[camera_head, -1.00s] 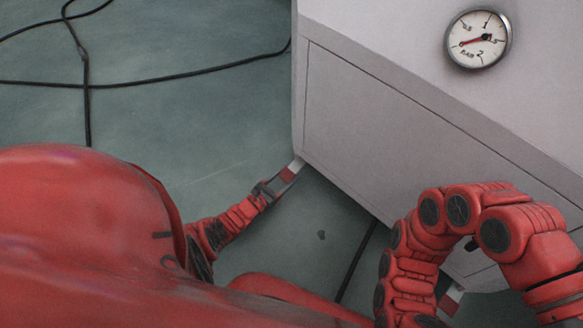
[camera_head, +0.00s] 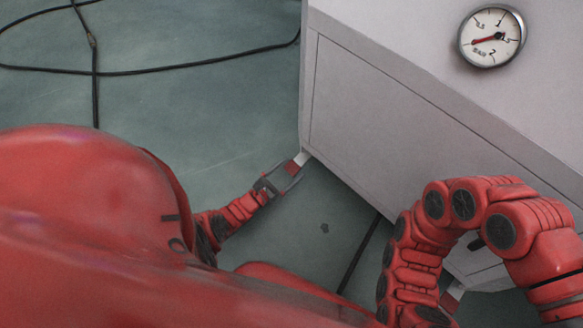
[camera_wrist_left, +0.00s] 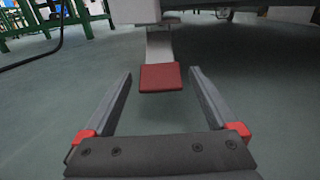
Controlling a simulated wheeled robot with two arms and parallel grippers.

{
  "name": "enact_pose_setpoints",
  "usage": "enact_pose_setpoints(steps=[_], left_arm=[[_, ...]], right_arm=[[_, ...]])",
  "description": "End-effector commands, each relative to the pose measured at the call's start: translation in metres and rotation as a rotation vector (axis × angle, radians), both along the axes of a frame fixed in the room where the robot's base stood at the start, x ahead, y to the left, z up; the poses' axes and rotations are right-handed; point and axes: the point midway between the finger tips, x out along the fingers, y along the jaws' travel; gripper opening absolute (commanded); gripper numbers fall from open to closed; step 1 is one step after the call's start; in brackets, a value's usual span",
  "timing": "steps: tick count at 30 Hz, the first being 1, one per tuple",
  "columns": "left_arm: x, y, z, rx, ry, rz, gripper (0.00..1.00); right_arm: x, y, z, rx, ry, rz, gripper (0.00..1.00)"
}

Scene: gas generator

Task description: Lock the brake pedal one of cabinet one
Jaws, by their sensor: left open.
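The brake pedal, a red pad on a pale metal arm, sticks out low under the near left corner of the cabinet (camera_head: 400,130). It is small in the head view (camera_head: 292,168); in the left wrist view the red pad (camera_wrist_left: 160,77) is straight ahead. My left gripper (camera_head: 284,177) is open and points at the pedal. In the left wrist view its two fingers (camera_wrist_left: 160,74) are spread to either side of the pad, with gaps on both sides. I cannot tell how far the pad lies between them. My right arm bends in front of the cabinet; its gripper is out of view.
A second red and white pedal (camera_head: 452,297) shows low under the cabinet, partly behind my right arm. A round gauge (camera_head: 491,37) is on the cabinet. Black cables (camera_head: 95,85) lie on the green floor (camera_head: 190,130). Green metal frames (camera_wrist_left: 50,20) stand far back.

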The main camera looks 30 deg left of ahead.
Motion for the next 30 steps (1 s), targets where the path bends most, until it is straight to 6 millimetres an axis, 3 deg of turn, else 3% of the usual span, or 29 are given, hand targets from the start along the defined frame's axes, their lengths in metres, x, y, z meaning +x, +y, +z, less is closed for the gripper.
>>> enact_pose_setpoints(steps=[6, 16, 22, 30], left_arm=[[-0.048, 0.018, 0.003, 0.002, 0.003, 0.003, 0.93], [-0.125, 0.046, 0.0, 0.002, 0.005, 0.003, 0.93], [-0.148, 0.054, -0.001, 0.001, 0.005, 0.003, 0.93], [-0.153, 0.056, 0.0, 0.001, 0.003, 0.002, 0.93]], right_arm=[[0.004, -0.002, 0.015, 0.0, -0.082, 0.066, 0.5], [0.006, -0.004, 0.017, 0.0, -0.124, 0.103, 0.5], [0.006, -0.004, 0.016, -0.001, -0.118, 0.099, 0.5], [0.006, -0.004, 0.016, -0.001, -0.117, 0.098, 0.5]])
